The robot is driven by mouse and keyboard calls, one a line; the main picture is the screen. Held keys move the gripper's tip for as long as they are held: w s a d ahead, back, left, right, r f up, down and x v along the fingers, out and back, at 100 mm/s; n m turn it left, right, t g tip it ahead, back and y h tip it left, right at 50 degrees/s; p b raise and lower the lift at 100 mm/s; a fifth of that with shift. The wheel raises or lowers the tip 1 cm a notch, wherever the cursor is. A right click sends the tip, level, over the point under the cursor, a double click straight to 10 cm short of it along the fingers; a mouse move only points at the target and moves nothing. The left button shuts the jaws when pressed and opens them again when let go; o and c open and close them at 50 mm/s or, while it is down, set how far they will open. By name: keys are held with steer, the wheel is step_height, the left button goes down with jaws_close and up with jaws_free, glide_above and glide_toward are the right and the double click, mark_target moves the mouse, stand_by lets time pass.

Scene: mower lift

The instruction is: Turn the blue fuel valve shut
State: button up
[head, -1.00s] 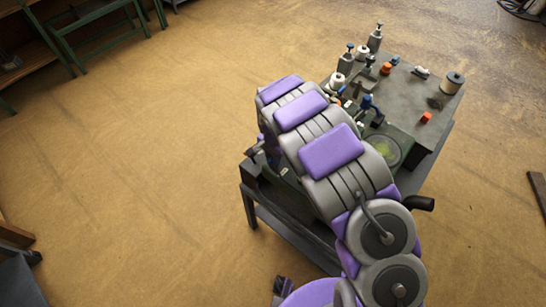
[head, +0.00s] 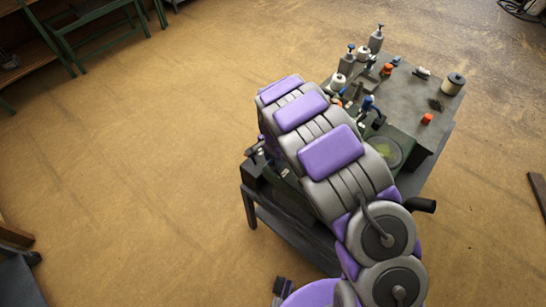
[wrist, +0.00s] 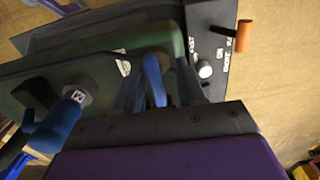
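A blue lever (wrist: 154,80), which looks like the fuel valve handle, stands up from the green machine body (wrist: 90,55) in the wrist view. My gripper (wrist: 158,88) has its two dark fingers spread, one on each side of the lever. I see a gap beside the lever, and contact with either finger cannot be made out. A second blue part (wrist: 58,125) with a small white mark sits to the left, outside the fingers. In the head view my arm hides the gripper and most of the machine.
A dark panel (wrist: 222,18) with white lettering, a white knob (wrist: 205,69) and an orange handle (wrist: 243,36) lies right of the fingers. In the head view, the grey bench (head: 405,95) carries bottles, a spool (head: 453,84) and orange caps.

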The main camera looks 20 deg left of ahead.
step_height(320, 180, up, 17)
steer(key=p, duration=0.2)
steer(key=shift+r, duration=0.15)
stand_by(0.6)
